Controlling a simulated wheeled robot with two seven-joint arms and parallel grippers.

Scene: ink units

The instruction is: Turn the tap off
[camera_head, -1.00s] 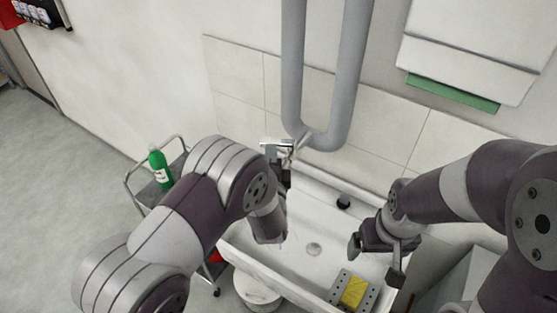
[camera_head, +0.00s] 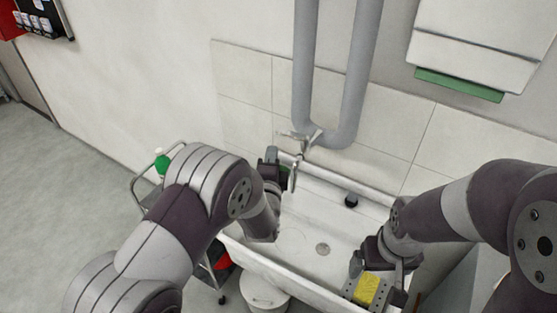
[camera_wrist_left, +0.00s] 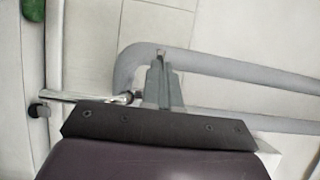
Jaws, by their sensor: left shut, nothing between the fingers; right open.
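The metal tap (camera_head: 294,174) is on the tiled wall above the white sink (camera_head: 300,218), below the grey pipes. Its top part (camera_head: 291,135) shows as a thin light piece near the pipe bend. My left gripper (camera_head: 271,154) is just left of the tap, partly hidden by its own arm. In the left wrist view its fingers (camera_wrist_left: 161,62) are shut and empty, in front of the grey pipe and beside the chrome tap (camera_wrist_left: 95,97). Contact with the tap cannot be told. My right gripper (camera_head: 378,266) is open above the sink's right front edge.
Grey pipes (camera_head: 345,115) loop down behind the tap. A tray with a yellow sponge (camera_head: 367,290) is below my right gripper. A black stopper (camera_head: 351,200) sits at the sink's back. A trolley with a green bottle (camera_head: 162,162) stands left. A towel dispenser (camera_head: 480,45) hangs upper right.

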